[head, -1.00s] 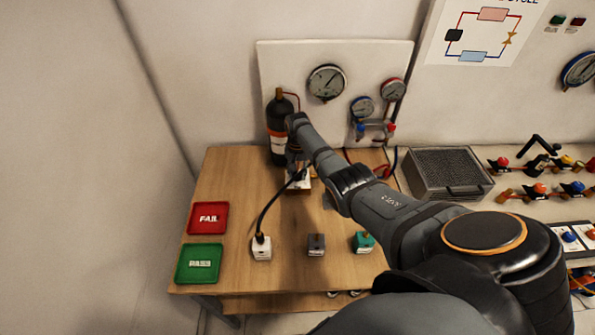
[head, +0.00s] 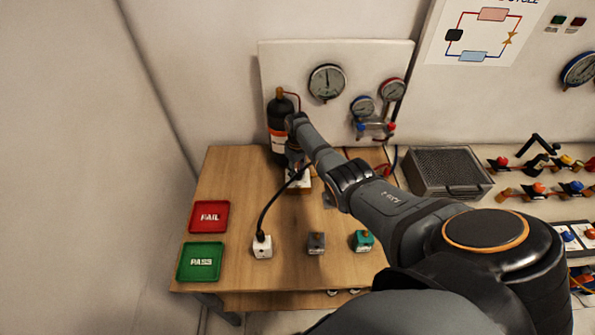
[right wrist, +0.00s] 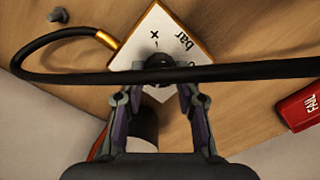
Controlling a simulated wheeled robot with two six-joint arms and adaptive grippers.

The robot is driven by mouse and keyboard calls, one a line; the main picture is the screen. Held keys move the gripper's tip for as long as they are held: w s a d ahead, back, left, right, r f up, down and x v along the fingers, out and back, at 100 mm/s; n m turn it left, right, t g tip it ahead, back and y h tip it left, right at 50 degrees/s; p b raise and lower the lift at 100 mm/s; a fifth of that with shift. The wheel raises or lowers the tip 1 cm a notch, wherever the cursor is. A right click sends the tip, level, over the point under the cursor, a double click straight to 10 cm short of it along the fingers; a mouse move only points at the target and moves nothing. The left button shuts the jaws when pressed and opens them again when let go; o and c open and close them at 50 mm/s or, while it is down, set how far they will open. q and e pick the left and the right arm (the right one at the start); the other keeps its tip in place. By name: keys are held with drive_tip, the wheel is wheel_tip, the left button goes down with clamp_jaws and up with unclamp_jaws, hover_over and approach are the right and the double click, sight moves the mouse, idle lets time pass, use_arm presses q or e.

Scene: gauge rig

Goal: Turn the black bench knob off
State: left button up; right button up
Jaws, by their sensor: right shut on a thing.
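The black bench knob (right wrist: 158,66) shows in the right wrist view, on a white block (right wrist: 163,35) with a wooden edge and the letters "bar". My right gripper (right wrist: 159,84) has its two fingers around the knob and is shut on it. A black hose crosses the view close to the knob and hides part of the block. In the head view my right gripper (head: 295,164) is above the white block (head: 302,183) at the back of the bench; my arm hides the knob there. My left gripper is not in view.
A black bottle (head: 278,115) stands just behind my gripper. A hose (head: 266,211) runs to a white cube (head: 262,247). A grey cube (head: 316,243), a teal cube (head: 363,241), and red (head: 209,217) and green (head: 199,262) trays sit in front. A gauge (head: 327,83) is behind.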

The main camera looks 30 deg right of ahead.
drive_tip(key=n, duration=0.4)
drive_tip(key=shift+w+r+n, duration=0.1)
drive_tip(key=shift+r+n, duration=0.05)
drive_tip(key=shift+n, duration=0.15)
drive_tip(key=n, duration=1.5)
drive_tip(key=shift+n, duration=0.3)
drive_tip(key=o, duration=1.2)
drive_tip(key=shift+c, duration=0.2)
